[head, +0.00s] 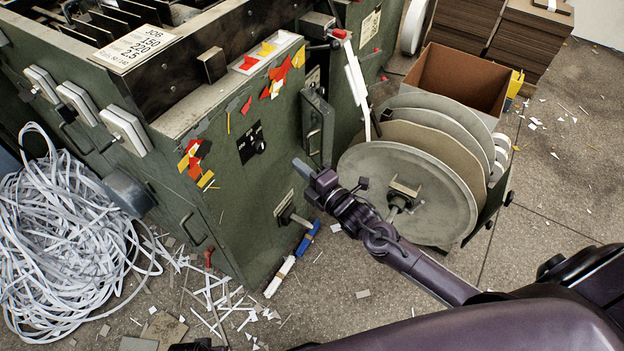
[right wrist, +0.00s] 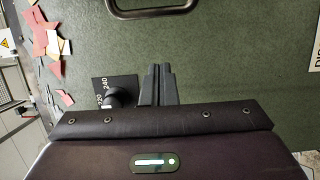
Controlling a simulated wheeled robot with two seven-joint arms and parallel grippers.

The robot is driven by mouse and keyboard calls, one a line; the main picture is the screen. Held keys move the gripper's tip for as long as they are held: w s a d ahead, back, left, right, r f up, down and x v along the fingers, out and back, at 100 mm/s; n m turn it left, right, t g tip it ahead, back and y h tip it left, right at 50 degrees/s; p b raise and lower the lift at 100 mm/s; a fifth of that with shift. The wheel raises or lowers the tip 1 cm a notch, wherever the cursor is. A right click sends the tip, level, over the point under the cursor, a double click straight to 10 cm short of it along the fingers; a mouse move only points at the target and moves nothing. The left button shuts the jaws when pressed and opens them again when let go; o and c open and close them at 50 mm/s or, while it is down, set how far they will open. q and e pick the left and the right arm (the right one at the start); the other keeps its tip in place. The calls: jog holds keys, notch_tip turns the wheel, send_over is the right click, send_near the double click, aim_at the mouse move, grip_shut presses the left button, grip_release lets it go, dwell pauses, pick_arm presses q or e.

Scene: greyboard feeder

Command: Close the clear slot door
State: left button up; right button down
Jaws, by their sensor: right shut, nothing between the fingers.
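The green machine (head: 225,240) stands at the left and centre of the head view. A small green door or panel with a handle (head: 318,127) sits at its right corner and seems to stand out at an angle. I cannot make out a see-through door for certain. My right gripper (head: 304,168) is shut and empty, just below and left of that panel in the head view. In the right wrist view its fingers (right wrist: 158,84) point at a green face, beside a black knob (right wrist: 117,97), with a dark handle (right wrist: 152,8) above.
Large round discs (head: 408,190) stand right of the machine, close to my right arm. An open brown box (head: 460,80) is behind them. A heap of white strips (head: 60,230) lies at the left. Scraps litter the floor; the floor at right is mostly open.

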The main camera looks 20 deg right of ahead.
aim_at(308, 156)
pick_arm(q)
jog(key=shift+r, duration=0.15)
pick_arm(e)
jog(key=shift+w+d, duration=0.65)
jog(key=shift+w, duration=0.3)
jog(key=shift+w+d, duration=0.65)
jog(key=shift+w, duration=0.25)
jog(key=shift+s+d, duration=0.1)
jog(key=shift+d, duration=0.05)
